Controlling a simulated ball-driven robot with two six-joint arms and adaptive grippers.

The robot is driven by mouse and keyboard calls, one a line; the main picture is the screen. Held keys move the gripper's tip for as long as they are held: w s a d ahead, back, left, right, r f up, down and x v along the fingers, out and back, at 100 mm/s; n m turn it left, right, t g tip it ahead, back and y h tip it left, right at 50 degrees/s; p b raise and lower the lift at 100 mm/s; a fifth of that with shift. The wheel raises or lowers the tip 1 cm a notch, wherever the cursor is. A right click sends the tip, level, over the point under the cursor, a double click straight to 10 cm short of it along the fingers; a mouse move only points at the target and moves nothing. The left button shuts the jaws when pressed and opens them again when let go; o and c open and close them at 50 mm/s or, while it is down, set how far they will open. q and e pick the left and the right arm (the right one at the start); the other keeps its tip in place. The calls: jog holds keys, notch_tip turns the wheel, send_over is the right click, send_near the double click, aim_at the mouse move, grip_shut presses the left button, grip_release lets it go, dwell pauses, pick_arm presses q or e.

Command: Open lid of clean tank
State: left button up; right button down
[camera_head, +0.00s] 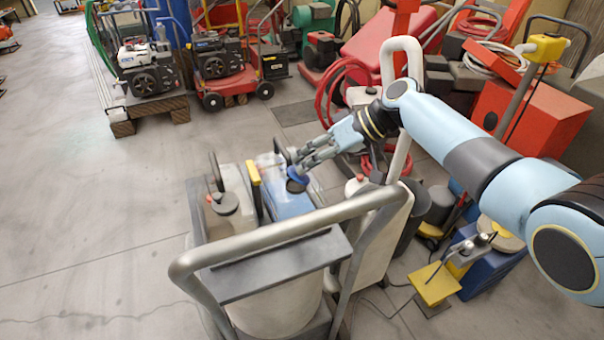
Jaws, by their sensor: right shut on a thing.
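The fingers partly hide the lid, and I cannot tell whether the lid is raised off the tank. I cannot tell from any label which tank is the clean one. My left gripper is not in view.
The cart's thick grey handle (268,237) arches in front of the tanks. A white bent tube (401,165) rises to the right of them. Machines with red hoses crowd the right and back. A wooden pallet (147,113) holds engines at the back left. The left floor is clear.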

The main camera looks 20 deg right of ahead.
jog(key=d+f+m+t+y+b, duration=0.3)
jog(key=y+b, duration=0.9)
jog(key=b, duration=1.4)
jog(key=d+m, duration=0.1)
jog(key=d, duration=0.1)
jog(key=shift+d+f+m+t, duration=0.25)
jog(key=shift+d+m+t, duration=0.05)
jog(key=shift+d+t, duration=0.1)
jog(key=c, duration=1.6)
grip_release()
jog(key=shift+w, duration=0.1)
jog(key=o, duration=0.4)
jog(key=shift+a, duration=0.1)
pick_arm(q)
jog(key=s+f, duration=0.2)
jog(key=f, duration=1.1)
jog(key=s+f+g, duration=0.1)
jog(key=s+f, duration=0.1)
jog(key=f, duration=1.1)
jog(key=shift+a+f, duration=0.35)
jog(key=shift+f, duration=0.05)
pick_arm(e)
jog(key=v, duration=1.2)
jog(key=shift+f, duration=0.2)
